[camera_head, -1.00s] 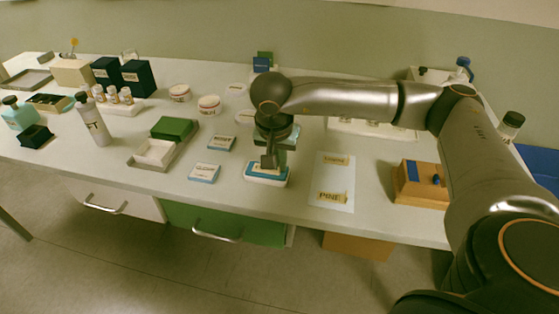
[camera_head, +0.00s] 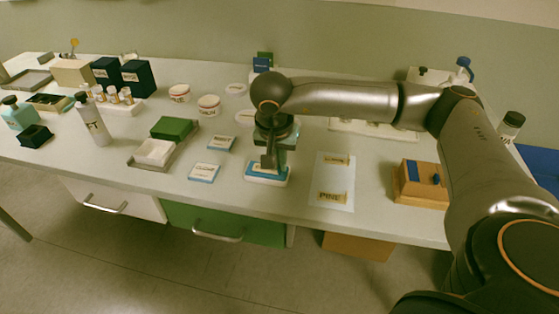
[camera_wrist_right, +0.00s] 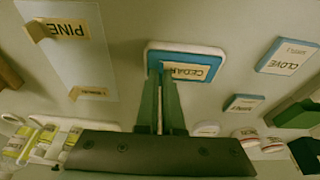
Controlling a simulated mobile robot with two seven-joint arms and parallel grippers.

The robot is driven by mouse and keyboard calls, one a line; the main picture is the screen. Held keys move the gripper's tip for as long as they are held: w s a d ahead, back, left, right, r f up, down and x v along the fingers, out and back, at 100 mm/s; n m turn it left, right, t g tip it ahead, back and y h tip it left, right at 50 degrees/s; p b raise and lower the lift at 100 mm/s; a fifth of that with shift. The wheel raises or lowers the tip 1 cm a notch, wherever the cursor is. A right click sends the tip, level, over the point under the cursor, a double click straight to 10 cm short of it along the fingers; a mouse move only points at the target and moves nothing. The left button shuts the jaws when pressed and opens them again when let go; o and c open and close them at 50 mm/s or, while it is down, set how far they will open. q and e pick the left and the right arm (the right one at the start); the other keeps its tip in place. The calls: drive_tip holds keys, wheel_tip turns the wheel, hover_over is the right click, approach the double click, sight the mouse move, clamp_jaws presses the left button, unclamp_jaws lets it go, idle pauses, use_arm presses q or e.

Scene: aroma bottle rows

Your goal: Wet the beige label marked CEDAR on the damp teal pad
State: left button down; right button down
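The teal pad (camera_head: 281,181) sits in a white-edged tray near the front middle of the table; it also shows in the wrist view (camera_wrist_right: 217,54). The beige label marked CEDAR (camera_wrist_right: 195,72) lies flat over the pad's surface, apparently touching it. My right gripper (camera_head: 267,164) points down over the pad. In the wrist view its fingers (camera_wrist_right: 161,72) are close together on one end of the label. The fingers cover that end. My left gripper is not in view.
To the right, a white sheet (camera_head: 333,174) carries a PINE label (camera_head: 331,197) and another beige label (camera_head: 336,160). A wooden box (camera_head: 421,186) stands further right. Blue-edged CLOVE (camera_head: 204,173) and smaller cards (camera_head: 221,143) lie left of the pad, near a green-lidded tray (camera_head: 174,128).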

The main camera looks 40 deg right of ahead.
idle(0.3)
drive_tip(key=shift+r+p, duration=1.2)
drive_tip(key=shift+r, duration=0.4)
drive_tip(key=shift+r+p, duration=1.2)
drive_tip(key=shift+r, duration=0.7)
